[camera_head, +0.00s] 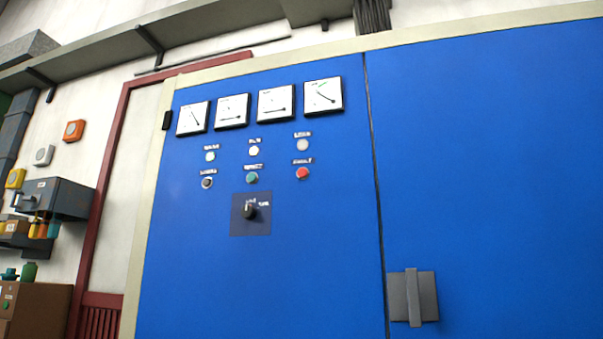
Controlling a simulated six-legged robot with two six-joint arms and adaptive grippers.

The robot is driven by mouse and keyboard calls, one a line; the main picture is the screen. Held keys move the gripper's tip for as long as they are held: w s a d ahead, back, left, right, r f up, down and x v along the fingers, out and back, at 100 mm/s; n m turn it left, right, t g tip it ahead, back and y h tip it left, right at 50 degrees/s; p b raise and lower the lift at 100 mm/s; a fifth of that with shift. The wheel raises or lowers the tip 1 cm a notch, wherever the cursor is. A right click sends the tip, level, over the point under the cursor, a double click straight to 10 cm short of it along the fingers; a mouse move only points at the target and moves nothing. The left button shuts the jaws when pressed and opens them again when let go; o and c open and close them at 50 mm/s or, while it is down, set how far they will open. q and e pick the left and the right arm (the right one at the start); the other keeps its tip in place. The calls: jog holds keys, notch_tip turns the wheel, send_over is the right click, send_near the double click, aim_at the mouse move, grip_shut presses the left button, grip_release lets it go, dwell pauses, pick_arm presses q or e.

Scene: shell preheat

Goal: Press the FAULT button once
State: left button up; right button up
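A blue control cabinet (300,240) fills the middle and right of the head view. Its left door carries two rows of small round controls under tiny labels. The upper row has three pale ones: left (210,157), middle (254,151) and right (302,145). The lower row has a black button (207,183), a green button (252,178) and a red button (302,174). The labels are too small to read, so I cannot tell which is the FAULT button. Neither of my grippers shows in this view.
Several dial gauges (277,102) sit above the buttons and a black rotary knob (250,212) below. A grey handle (413,297) is on the right door. At the left are a red door frame (103,170), a grey wall box (58,197) and a brown cabinet (40,310).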

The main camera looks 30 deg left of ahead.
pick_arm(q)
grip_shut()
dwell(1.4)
